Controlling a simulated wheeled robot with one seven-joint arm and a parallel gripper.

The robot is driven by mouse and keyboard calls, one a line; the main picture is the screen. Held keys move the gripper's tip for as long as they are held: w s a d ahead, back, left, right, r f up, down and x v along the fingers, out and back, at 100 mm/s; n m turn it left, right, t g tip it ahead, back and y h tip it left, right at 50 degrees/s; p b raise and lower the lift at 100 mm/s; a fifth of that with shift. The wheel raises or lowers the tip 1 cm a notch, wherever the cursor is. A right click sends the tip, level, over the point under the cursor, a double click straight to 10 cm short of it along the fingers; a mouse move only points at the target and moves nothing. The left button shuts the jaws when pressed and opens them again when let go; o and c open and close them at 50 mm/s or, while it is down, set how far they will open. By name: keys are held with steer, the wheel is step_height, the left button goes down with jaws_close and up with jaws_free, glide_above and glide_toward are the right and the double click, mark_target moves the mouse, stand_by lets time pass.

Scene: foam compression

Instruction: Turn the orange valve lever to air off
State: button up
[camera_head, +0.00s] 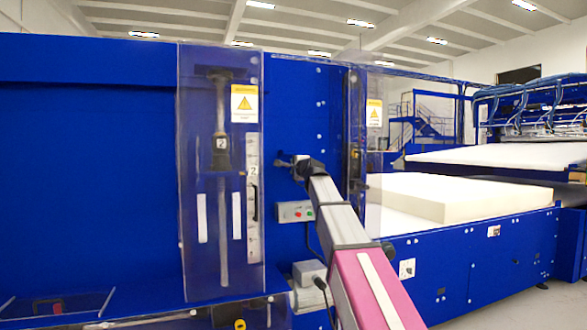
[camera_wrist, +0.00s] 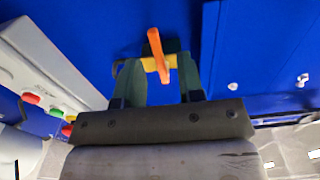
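The orange valve lever (camera_wrist: 157,45) shows in the wrist view against the blue panel, long axis nearly upright in the picture and slightly tilted. A yellow part (camera_wrist: 150,64) sits at its lower half. My gripper (camera_wrist: 162,72) has its two dark green fingers apart, one on each side of the lever. I see gaps beside the lever and cannot tell whether a fingertip touches the yellow part. In the head view my gripper (camera_head: 299,167) is close to the blue panel, and the lever is hidden there.
A grey control box (camera_head: 296,211) with red and green buttons is below my gripper; it also shows at left in the wrist view (camera_wrist: 40,75). A clear guard (camera_head: 220,270) stands left. A white foam block (camera_head: 440,197) lies on the conveyor at right.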

steer(key=v, duration=0.8)
steer(key=shift+s, duration=0.3)
steer(key=shift+d, duration=0.1)
